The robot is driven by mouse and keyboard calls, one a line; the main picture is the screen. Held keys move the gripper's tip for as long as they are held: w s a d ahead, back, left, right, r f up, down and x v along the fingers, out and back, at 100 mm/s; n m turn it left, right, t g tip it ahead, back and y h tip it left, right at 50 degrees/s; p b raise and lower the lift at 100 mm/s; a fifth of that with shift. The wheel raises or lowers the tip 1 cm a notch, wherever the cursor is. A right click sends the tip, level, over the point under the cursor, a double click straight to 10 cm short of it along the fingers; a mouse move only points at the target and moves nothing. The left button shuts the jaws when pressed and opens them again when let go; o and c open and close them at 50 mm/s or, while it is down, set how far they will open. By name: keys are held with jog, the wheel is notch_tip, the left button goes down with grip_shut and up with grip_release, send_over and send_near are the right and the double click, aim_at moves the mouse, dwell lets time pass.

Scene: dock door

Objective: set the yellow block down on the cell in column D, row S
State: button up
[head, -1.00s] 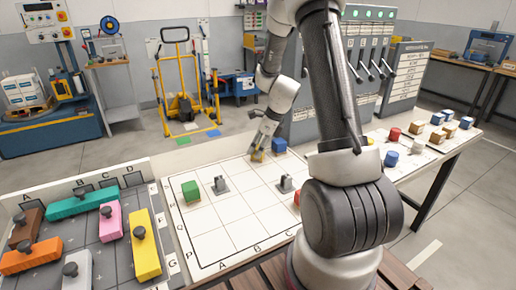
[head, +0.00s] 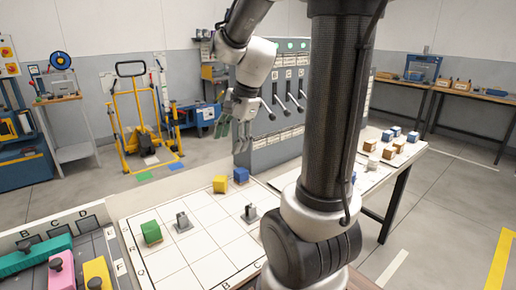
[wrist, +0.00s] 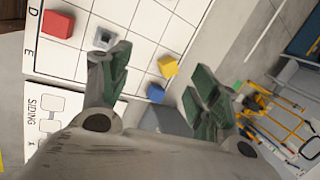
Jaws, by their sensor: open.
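The yellow block (head: 220,184) stands on the white gridded board (head: 205,245) toward its far side. It also shows in the wrist view (wrist: 168,66). A blue block (head: 241,174) stands just to its right in the head view, and close to it in the wrist view (wrist: 155,93). My gripper (head: 231,138) is raised above the board, open and empty, apart from the yellow block. In the wrist view its spread fingers (wrist: 162,62) frame the two blocks. The label of the yellow block's cell cannot be read.
A green block (head: 151,232) and two grey pieces (head: 184,222) (head: 250,213) stand on the board. A red block (wrist: 57,23) shows in the wrist view. A grey lever cabinet (head: 280,135) stands behind. Several cells are bare.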

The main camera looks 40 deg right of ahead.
jog(key=s+a+r+n+h, duration=0.1)
jog(key=s+r+n, duration=0.1)
jog(key=s+n, duration=0.6)
jog(key=s+r+n+t+h, duration=0.1)
jog(key=s+r+n, duration=0.1)
jog(key=s+n, duration=0.5)
jog(key=shift+s+a+n, duration=0.35)
jog(key=shift+s+n, duration=0.05)
jog(key=shift+s, duration=0.4)
